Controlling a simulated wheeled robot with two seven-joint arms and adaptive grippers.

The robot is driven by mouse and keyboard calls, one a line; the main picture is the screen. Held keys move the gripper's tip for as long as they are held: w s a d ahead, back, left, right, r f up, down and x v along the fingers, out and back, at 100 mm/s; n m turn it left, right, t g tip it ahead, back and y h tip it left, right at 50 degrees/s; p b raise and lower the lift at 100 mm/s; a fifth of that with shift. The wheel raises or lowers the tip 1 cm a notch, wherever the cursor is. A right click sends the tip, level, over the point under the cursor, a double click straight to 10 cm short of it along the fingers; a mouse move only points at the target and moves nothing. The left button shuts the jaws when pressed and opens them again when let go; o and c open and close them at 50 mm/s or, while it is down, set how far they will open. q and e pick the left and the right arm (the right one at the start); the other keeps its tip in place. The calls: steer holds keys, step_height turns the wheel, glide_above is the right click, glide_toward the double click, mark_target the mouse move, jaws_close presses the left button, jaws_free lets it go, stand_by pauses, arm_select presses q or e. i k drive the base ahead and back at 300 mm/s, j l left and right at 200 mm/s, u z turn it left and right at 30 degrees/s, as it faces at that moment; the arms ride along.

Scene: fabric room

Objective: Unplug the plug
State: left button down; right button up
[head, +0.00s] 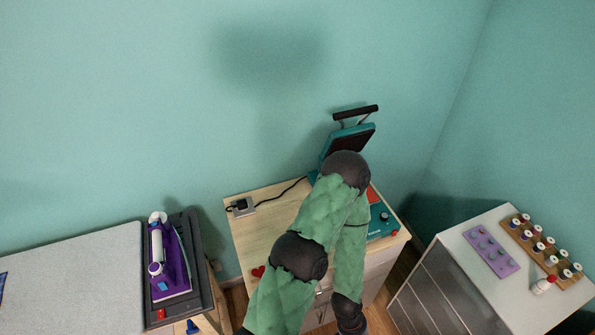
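A black plug (238,207) sits at a small grey socket box (243,208) on the left back part of the wooden cabinet top (262,232). A black cord (285,192) runs from it to the right, toward a teal heat press (383,224) whose upper plate is raised. The plug looks seated in the box, but it is too small to be sure. One of my green arms rises from the bottom, bends over the cabinet and comes back down, hiding part of the press.
A purple iron (170,262) stands on a dark rest at the end of a grey ironing board (75,285) on the left. A white cabinet (480,290) on the right holds thread spools (540,243). The wooden top around the socket box is mostly clear.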

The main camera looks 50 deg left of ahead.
mark_target(242, 203)
steer(key=u, duration=2.25)
